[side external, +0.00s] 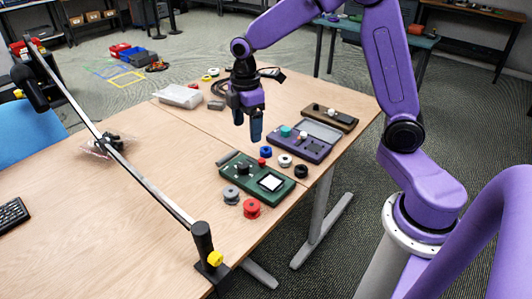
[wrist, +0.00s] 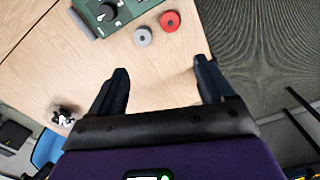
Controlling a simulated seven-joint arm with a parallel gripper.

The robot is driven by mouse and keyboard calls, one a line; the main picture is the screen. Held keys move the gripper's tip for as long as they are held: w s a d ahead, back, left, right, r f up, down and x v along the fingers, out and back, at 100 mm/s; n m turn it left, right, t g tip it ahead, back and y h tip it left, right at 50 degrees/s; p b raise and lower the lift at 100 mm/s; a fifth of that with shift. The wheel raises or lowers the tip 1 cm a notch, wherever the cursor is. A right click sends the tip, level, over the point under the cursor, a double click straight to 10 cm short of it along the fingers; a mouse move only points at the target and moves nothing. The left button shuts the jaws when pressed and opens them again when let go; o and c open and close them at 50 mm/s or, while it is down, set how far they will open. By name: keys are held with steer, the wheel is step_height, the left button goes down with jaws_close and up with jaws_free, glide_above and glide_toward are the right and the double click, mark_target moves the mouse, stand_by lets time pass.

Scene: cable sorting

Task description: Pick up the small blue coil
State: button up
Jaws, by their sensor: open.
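The small blue coil (side external: 265,152) sits on the wooden table in the side external view, between the green device and the purple device. It does not show in the wrist view. My gripper (side external: 248,135) hangs above the table, appearing just above and left of the blue coil in the side view. Its fingers are apart and empty. The wrist view shows the open fingers (wrist: 160,68) over bare table.
A green device (side external: 243,179), grey coil (side external: 231,195), red coil (side external: 252,207), white coil (side external: 285,160) and black coil (side external: 301,171) are nearby. A purple device (side external: 302,143) lies to the right.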

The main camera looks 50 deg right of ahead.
steer(key=w+d+f, duration=0.5)
steer(key=w+d, duration=0.4)
steer(key=d, duration=0.1)
steer(key=n, duration=0.2)
glide_above(266, 149)
step_height(266, 149, down, 6)
steer(key=f, duration=1.1)
steer(key=shift+s, duration=0.25)
steer(key=shift+w+f, duration=0.2)
steer(key=shift+f, duration=2.75)
steer(key=shift+a, duration=0.1)
steer(key=c, duration=1.2)
steer(key=shift+o, duration=0.2)
steer(key=shift+r, duration=0.2)
